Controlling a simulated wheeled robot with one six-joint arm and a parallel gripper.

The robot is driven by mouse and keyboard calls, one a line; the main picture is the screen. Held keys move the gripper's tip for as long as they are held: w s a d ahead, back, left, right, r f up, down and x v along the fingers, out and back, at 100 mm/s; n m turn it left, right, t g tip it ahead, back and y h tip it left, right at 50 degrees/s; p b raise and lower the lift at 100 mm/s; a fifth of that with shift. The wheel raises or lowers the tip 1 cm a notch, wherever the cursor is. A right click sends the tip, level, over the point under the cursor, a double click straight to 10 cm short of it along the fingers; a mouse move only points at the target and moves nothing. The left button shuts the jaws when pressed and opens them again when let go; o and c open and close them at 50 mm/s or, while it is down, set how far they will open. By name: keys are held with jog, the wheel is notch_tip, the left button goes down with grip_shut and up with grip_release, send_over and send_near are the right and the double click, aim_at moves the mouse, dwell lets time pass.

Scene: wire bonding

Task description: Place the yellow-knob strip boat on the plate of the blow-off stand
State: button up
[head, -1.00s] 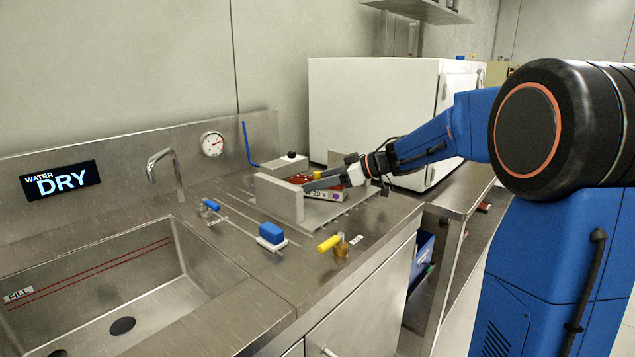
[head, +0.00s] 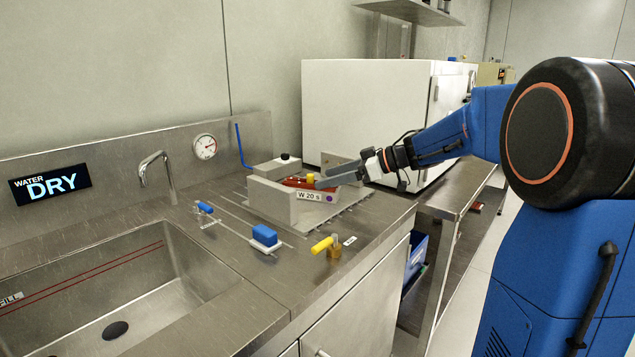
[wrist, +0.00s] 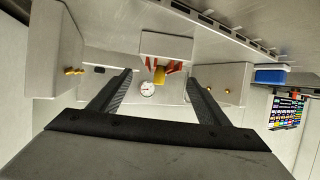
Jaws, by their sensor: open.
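The strip boat is red with a yellow knob (head: 310,178). It sits low between the two grey upright blocks of the blow-off stand (head: 270,203), behind a white "W 20 s" label. Its underside and contact with the plate are hidden. My gripper (head: 322,183) is open at the boat's right side, its fingers near the knob. In the wrist view, the yellow knob (wrist: 159,75) and red strips of the boat show between the spread fingers (wrist: 159,82), with a clear gap on each side.
The sink (head: 110,290) lies to the left. A blue block (head: 265,235) on a white base and a yellow-handled valve (head: 322,245) stand in front of the stand. A bent blue tube (head: 241,145) rises behind it. A large white cabinet (head: 365,110) stands behind at right.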

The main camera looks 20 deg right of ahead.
jog(key=shift+v, duration=2.75)
